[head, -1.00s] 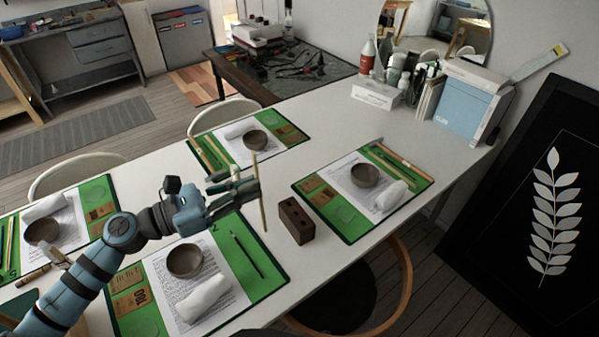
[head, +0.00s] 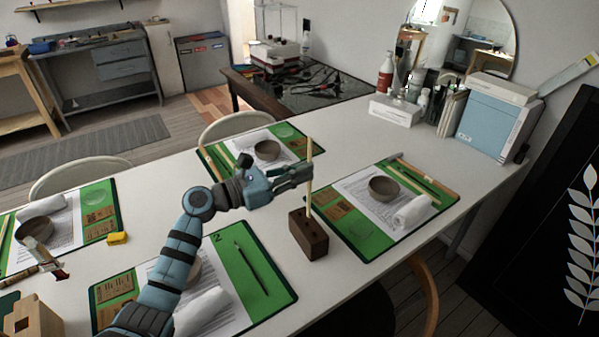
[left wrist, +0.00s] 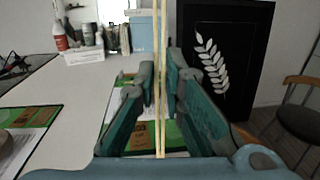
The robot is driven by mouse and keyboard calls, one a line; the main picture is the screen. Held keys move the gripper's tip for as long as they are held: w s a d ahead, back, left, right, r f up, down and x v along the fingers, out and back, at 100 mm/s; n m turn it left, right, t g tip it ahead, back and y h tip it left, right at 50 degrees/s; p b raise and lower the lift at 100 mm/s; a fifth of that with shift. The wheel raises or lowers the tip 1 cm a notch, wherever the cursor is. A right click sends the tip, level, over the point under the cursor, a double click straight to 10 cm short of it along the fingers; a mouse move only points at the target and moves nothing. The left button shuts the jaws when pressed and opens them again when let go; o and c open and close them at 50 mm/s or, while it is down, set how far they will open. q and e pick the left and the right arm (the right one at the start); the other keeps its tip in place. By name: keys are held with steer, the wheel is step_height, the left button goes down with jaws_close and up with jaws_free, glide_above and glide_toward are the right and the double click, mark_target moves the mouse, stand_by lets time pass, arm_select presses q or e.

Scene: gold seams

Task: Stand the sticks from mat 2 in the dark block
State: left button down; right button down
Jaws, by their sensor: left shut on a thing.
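My left gripper (head: 303,173) is shut on a pale, thin stick (head: 309,193) and holds it upright above the dark block (head: 308,238). The stick's lower end meets the block's top in the head view; I cannot tell whether it is inside a hole. The stick also shows between the fingers in the left wrist view (left wrist: 160,118). The block is dark brown with holes in its top, standing between two mats. Mat 2 (head: 228,262) is green, and a black stick (head: 252,268) lies on its right side. My left arm partly hides this mat and its bowl. My right gripper is out of view.
Another green mat (head: 376,240) with a bowl (head: 383,189) and a white roll (head: 412,211) lies right of the block. A yellow item (head: 118,238) and a wooden block (head: 33,317) are at the left. White table shows between the mats.

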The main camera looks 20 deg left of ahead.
mark_target(308, 196)
arm_select(q)
steer(key=shift+f+b, duration=0.85)
steer(key=shift+f, duration=0.05)
steer(key=shift+f+b, duration=2.1)
steer(key=shift+f, duration=1.35)
steer(key=c, duration=1.6)
jaws_free()
